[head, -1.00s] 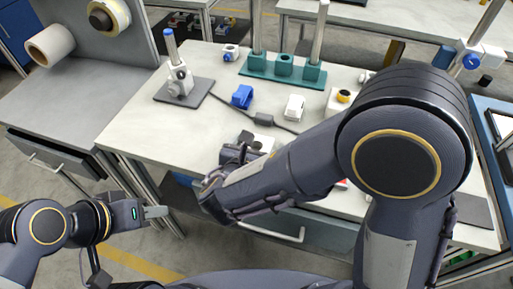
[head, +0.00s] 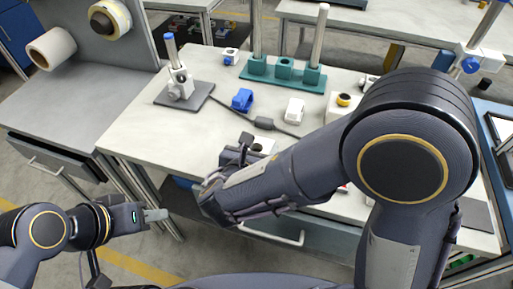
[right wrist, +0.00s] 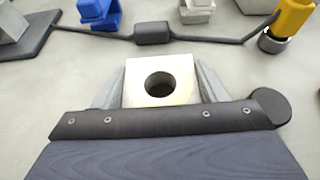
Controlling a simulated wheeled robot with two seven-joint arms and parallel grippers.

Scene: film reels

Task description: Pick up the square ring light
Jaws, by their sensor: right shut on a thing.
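The square ring light is a pale square block with a round dark hole, in the middle of the right wrist view (right wrist: 160,80). The two grey fingers of my right gripper (right wrist: 158,88) stand against its left and right sides, shut on it. In the head view, a white bit of it (head: 264,145) shows just past my right gripper (head: 240,155), whose fingers are mostly hidden by my own wrist. Whether it touches the table is unclear. My left gripper (head: 155,215) is off the table at lower left, with no object seen in it; its finger gap is unclear.
A blue clamp (head: 242,99), a white block (head: 294,109) and a cable with a dark box (head: 264,123) lie beyond the ring light. A post stand (head: 180,85) is at left, a teal base with posts (head: 283,70) at the back. The table's (head: 140,135) left front is clear.

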